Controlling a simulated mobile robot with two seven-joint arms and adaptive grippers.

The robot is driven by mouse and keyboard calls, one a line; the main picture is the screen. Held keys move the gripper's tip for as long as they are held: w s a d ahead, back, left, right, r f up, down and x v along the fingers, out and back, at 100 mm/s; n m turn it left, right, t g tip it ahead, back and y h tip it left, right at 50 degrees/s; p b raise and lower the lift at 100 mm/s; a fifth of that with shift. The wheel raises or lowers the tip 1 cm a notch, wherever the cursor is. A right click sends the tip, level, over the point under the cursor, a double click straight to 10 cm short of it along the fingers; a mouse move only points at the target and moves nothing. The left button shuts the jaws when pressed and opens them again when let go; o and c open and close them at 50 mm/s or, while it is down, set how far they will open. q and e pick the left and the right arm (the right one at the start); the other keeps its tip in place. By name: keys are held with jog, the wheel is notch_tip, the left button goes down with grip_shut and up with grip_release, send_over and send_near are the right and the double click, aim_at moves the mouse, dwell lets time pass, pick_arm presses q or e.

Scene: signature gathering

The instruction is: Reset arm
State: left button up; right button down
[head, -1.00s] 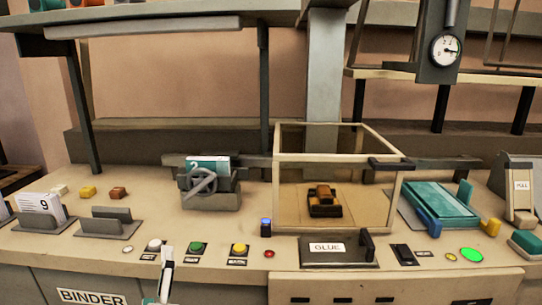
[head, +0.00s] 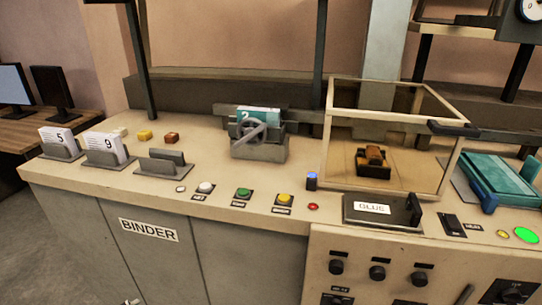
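A small pale and dark tip (head: 131,301) shows at the bottom edge of the head view, in front of the grey cabinet below the counter. It looks like the end of my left gripper, but too little shows to tell whether it is open or shut. It is apart from everything on the counter. My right gripper is not in view. The binder machine's long counter (head: 100,180) runs across the view. A clamp with a handwheel (head: 253,132) holds a teal and white block marked 2 (head: 258,114).
Number cards 5 (head: 58,138) and 9 (head: 103,146) stand in holders beside an empty holder (head: 165,162). White, green and yellow buttons line the front edge. A framed glue box (head: 328,135) and black GLUE plate (head: 384,211) are at right. Open floor (head: 45,230) lies at left.

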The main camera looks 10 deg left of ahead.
pick_arm(q)
jog(key=d+f+n+t+h, duration=0.2)
jog(key=d+f+h, duration=0.4)
jog(key=d+f, duration=0.5)
jog(key=d+t, duration=0.1)
jog(key=d, duration=0.2)
jog(key=shift+w+d+f+n, duration=0.15)
jog(key=shift+w+f+n, duration=0.15)
jog(key=shift+w+f, duration=0.1)
